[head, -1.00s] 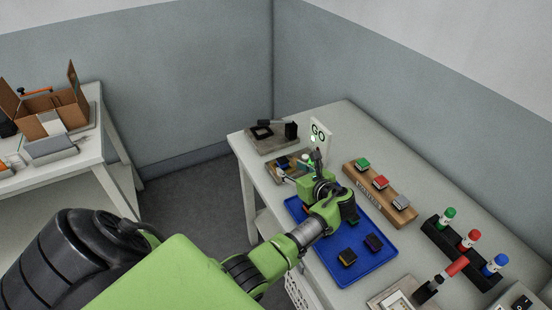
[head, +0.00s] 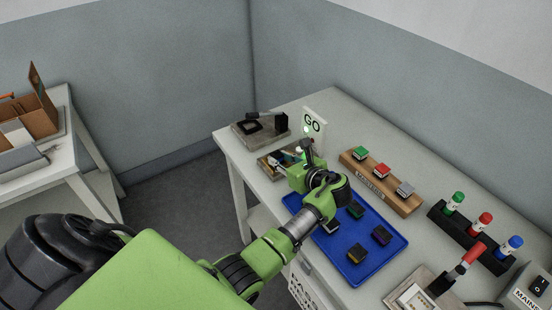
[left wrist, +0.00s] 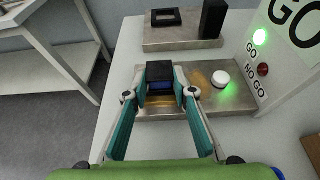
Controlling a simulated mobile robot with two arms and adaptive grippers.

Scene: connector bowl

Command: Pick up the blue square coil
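The blue square coil (left wrist: 160,80), a small block with a dark top and a blue front face, is at the metal test fixture (left wrist: 213,100) in the left wrist view. My left gripper (left wrist: 161,84) has its two teal fingers on either side of the coil, tips very close to its sides. I cannot tell whether the tips press on it. In the head view my left gripper (head: 303,155) is over the fixture (head: 267,165), and the coil cannot be made out clearly there. My right gripper is not in view.
A GO sign (head: 313,124) stands beside the fixture, with its green light (left wrist: 259,37) lit. A grey plate with black parts (head: 246,133) lies behind. A blue tray (head: 359,278) with several blocks, a wooden rack (head: 367,176) and a marker holder (head: 467,236) are nearby.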

